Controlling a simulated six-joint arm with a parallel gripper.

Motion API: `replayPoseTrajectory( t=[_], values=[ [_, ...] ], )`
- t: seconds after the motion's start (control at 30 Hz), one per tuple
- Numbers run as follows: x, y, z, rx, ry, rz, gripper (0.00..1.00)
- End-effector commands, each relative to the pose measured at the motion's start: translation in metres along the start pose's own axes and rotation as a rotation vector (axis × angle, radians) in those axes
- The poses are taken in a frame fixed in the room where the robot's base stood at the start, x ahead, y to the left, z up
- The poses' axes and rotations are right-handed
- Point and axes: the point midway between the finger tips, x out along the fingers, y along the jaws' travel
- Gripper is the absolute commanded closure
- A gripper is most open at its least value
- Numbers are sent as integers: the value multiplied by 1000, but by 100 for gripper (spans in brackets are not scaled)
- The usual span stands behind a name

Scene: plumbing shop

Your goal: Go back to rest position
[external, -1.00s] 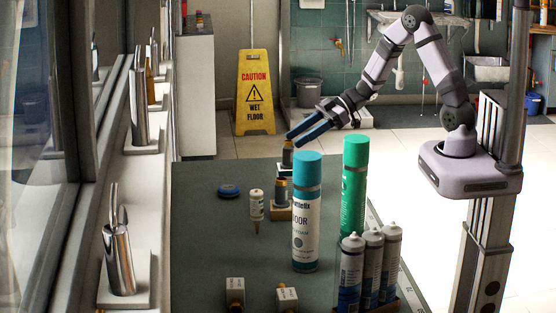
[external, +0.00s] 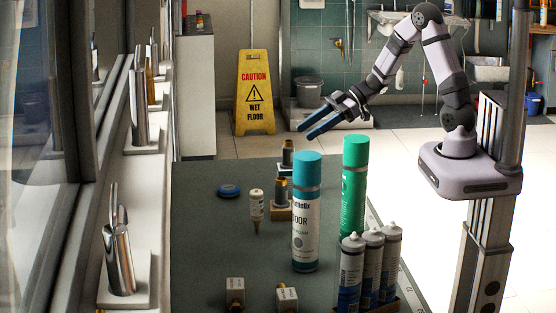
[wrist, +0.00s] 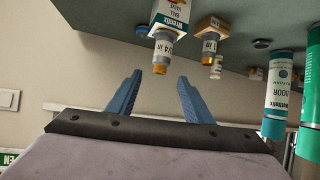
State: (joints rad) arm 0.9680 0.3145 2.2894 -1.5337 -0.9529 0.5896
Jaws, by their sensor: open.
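My gripper (external: 322,126) is open and empty in the external view, held in the air above the far end of the table, near the tops of the spray cans. Its two blue fingers (wrist: 156,98) stand apart in the wrist view with nothing between them. A fitting on a labelled block (wrist: 163,45) shows beyond the fingertips in the wrist view. In the external view the far fitting (external: 287,155) stands on the table below and left of the fingers, apart from them.
A teal can (external: 306,215) and a green can (external: 354,190) stand upright on the table (external: 215,245). Several cartridges (external: 373,262) stand at the front right. A white bottle (external: 256,205), a blue puck (external: 229,191) and two boxed fittings (external: 287,297) lie around. A yellow floor sign (external: 255,92) stands behind.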

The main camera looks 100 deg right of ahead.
Motion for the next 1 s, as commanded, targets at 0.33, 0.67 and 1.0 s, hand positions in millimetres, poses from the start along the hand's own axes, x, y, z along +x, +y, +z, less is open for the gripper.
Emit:
replayPoseTrajectory(
  t=[0.33,0.67,1.0],
  values=[
    [-30,82,88,-68,-367,337,54],
    [-141,56,218,362,-937,596,54],
    [-136,-134,187,760,-1201,380,54]
  ],
)
